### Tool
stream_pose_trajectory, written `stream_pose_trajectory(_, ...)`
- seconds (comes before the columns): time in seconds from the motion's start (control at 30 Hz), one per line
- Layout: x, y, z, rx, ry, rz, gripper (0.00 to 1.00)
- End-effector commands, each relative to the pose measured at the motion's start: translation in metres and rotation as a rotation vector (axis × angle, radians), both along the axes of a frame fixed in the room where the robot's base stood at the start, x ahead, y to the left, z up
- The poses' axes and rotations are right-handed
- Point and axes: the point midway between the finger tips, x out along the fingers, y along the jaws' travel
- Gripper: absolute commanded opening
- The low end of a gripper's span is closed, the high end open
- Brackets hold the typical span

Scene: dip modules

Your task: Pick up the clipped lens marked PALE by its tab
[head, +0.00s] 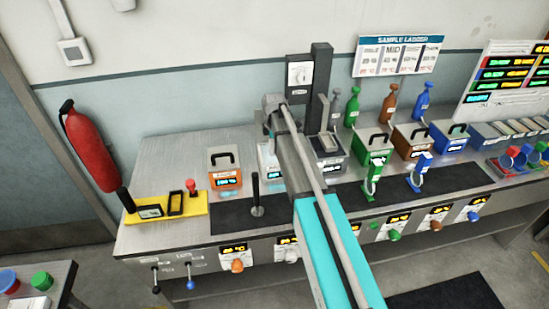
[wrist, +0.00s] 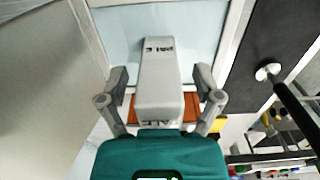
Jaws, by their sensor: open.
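My gripper (wrist: 161,78) is open, with one grey finger on each side of the tab. A gap shows between the tab and each finger, so neither appears to touch it. The lens itself cannot be made out. In the head view my arm covers the tab, and my fingertips are hidden behind my arm above the bench.
A black lever (head: 257,195) stands to the left of my arm; an orange box (head: 225,175) is behind it. Green (head: 372,178) and blue (head: 419,173) clipped pieces stand on the dark mat to the right. Handled boxes (head: 371,143) and bottles line the back.

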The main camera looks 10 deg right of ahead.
Motion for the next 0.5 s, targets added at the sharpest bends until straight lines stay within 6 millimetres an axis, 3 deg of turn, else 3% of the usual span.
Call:
stream_pose_trajectory(0.23, 0.0000, -0.0003, 0.0000, 0.000, 0.000, 0.000, 0.81)
stream_pose_trajectory(0.5, 0.0000, -0.0004, 0.0000, 0.000, 0.000, -0.001, 0.31)
